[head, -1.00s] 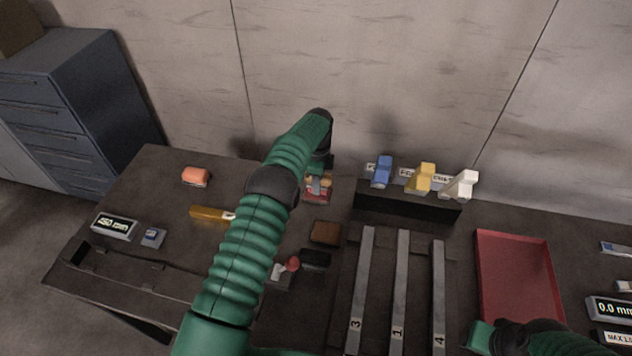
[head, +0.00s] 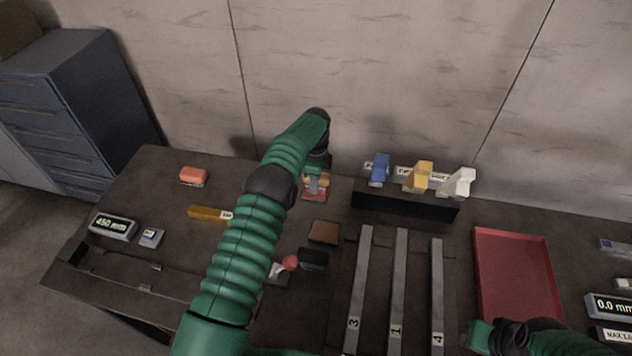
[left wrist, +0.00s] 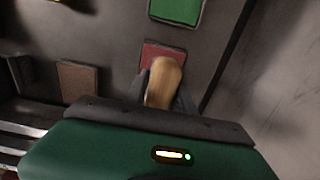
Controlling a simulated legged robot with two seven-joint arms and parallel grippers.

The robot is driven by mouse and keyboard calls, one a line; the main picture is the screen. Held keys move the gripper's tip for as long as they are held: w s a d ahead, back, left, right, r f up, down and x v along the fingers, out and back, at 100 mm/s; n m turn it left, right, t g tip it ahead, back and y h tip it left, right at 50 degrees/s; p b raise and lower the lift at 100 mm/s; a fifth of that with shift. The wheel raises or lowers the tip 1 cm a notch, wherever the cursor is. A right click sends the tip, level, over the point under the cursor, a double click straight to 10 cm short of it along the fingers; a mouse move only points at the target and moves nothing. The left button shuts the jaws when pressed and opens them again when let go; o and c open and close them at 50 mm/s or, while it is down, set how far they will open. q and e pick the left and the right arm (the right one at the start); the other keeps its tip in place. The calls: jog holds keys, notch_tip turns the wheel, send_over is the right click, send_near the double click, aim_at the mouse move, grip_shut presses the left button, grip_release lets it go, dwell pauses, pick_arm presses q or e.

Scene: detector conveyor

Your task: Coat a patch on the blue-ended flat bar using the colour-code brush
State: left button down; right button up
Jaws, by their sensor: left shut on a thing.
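My left gripper (head: 317,180) is shut on a tan wooden handle, seemingly the brush (left wrist: 165,80), low over a small red pad (head: 314,196). The red pad also shows just beyond the handle in the left wrist view (left wrist: 160,53). The bristles are hidden, so I cannot tell whether they touch it. Three grey flat bars, numbered 3 (head: 361,290), 1 (head: 399,290) and 4 (head: 437,290), lie side by side. No blue end shows on them. Part of my right arm (head: 515,338) shows at the bottom right; its fingers are not clear.
A black stand (head: 405,206) holds blue (head: 379,170), yellow (head: 418,176) and white (head: 459,183) pieces behind the bars. A red tray (head: 515,275) lies right of them. A brown block (head: 324,231) lies near the red pad. A green pad (left wrist: 177,8) is beyond it.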

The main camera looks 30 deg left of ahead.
pick_arm(q)
jog(key=shift+a, duration=0.2)
dwell(0.3)
jog(key=shift+r+p, duration=0.65)
jog(key=shift+r, duration=0.2)
jog(key=shift+r+p, duration=1.6)
jog(key=shift+r, duration=1)
jog(key=shift+d, duration=0.1)
